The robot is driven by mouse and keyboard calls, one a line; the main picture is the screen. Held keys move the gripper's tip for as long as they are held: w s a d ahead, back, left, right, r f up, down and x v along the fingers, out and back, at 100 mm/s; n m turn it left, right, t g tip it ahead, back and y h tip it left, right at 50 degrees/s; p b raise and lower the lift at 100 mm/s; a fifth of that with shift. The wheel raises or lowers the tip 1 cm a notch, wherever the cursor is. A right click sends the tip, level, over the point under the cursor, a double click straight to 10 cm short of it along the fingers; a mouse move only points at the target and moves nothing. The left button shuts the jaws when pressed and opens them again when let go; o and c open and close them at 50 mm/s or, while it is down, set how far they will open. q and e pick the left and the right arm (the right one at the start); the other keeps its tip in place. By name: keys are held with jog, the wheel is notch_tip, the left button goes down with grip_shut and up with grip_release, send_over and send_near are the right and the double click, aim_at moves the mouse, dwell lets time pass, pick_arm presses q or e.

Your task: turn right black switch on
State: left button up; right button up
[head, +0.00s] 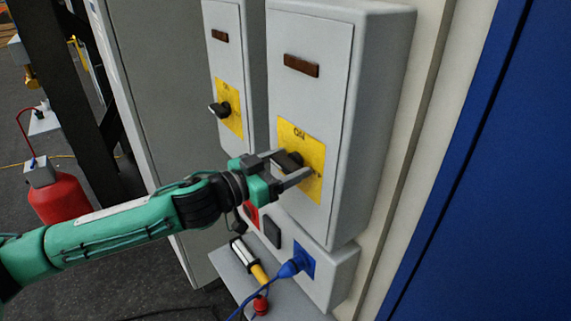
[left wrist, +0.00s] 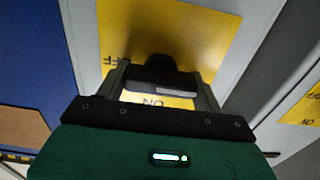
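The right black switch (head: 288,161) sits on a yellow plate (head: 314,152) marked ON at its top, on the larger grey box. My left gripper (head: 286,167) is at this switch, with one finger on each side of it. The left wrist view shows the dark switch (left wrist: 158,80) between the spread fingers (left wrist: 160,82), with ON and part of OFF on the plate. The handle lies across the space between the fingers; firm contact is not clear. The fingers partly hide the switch in the head view. My right gripper is out of view.
A second black switch (head: 219,109) is on the narrower box to the left. Below are a blue plug (head: 294,265) with a cable and a grey shelf (head: 230,265) holding a yellow-and-black tool (head: 250,258). A red canister (head: 60,198) stands on the floor at left.

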pick_arm(q)
jog(key=shift+c, duration=0.6)
jog(key=shift+m, duration=0.3)
jog(key=m+p, duration=0.2)
jog(key=m, duration=0.1)
jog(key=shift+r, duration=0.1)
jog(key=m+p, duration=0.2)
jog(key=m, duration=0.3)
jog(key=m+p, duration=0.1)
jog(key=m, duration=0.3)
jog(key=shift+m, duration=0.4)
jog(key=shift+d+f+m+p, duration=0.15)
jog(key=shift+m+p, duration=0.25)
jog(key=shift+m, duration=0.7)
jog(key=shift+a+f+m+p, duration=0.1)
jog(key=shift+m+p, duration=0.25)
jog(key=shift+m, duration=0.75)
jog(key=shift+s, duration=0.1)
